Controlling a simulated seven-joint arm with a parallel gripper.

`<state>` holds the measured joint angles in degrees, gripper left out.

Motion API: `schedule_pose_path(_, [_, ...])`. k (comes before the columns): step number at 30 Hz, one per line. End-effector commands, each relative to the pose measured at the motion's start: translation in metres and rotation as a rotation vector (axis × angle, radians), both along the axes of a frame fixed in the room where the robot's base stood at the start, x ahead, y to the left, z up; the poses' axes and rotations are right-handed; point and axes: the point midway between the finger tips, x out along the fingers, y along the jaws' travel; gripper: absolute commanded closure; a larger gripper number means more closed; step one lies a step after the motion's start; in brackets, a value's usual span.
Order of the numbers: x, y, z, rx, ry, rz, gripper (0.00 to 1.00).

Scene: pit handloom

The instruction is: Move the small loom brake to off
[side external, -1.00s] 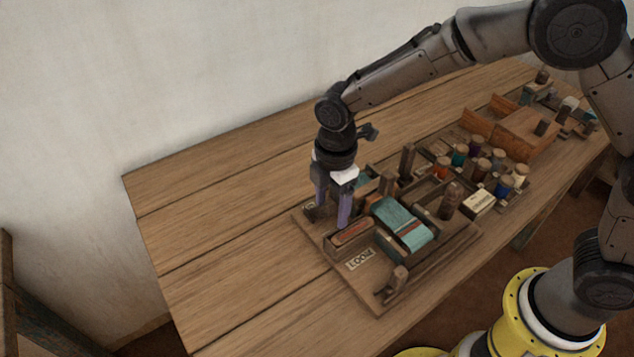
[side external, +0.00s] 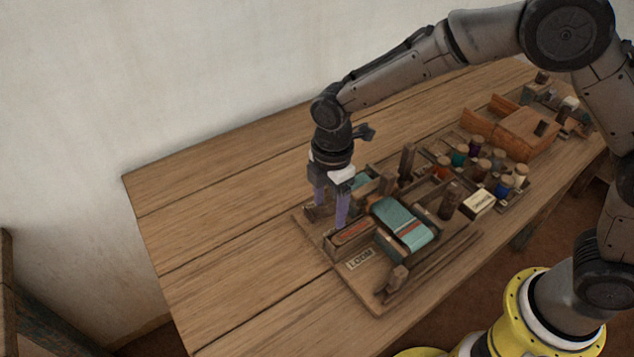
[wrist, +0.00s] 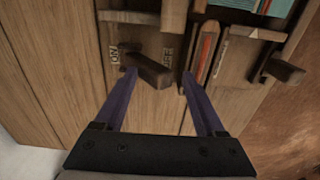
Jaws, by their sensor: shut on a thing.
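The small loom brake (wrist: 152,71) is a dark wooden lever on the loom's board. In the wrist view it slants from beside the ON label (wrist: 114,55) toward the space under the OFF label (wrist: 167,56). My gripper (wrist: 159,76) has its two purple fingers on either side of the lever and is shut on it. In the side view my gripper (side external: 330,214) points down at the far left end of the loom (side external: 378,300), and its fingers largely hide the brake there.
A red-filled wooden shuttle (wrist: 203,55) lies close to the right finger. Teal cloth (side external: 402,222) covers the loom's middle. Thread spools (side external: 482,168) and a wooden box (side external: 527,132) stand farther right. The table left of the loom is bare.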

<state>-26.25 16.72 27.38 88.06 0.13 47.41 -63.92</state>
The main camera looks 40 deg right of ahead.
Motion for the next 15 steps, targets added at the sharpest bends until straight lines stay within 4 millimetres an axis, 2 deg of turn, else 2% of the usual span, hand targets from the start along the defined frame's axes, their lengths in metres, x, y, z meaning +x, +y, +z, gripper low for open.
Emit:
schedule_pose_path(1, [-0.007,-0.004,-0.008,-0.014,0.028,-0.002,0.38])
schedule_pose_path(4, [-0.007,-0.004,-0.002,-0.013,0.026,-0.002,0.38])
schedule_pose_path(15, [-0.003,-0.003,0.032,-0.007,0.013,-0.001,0.38])
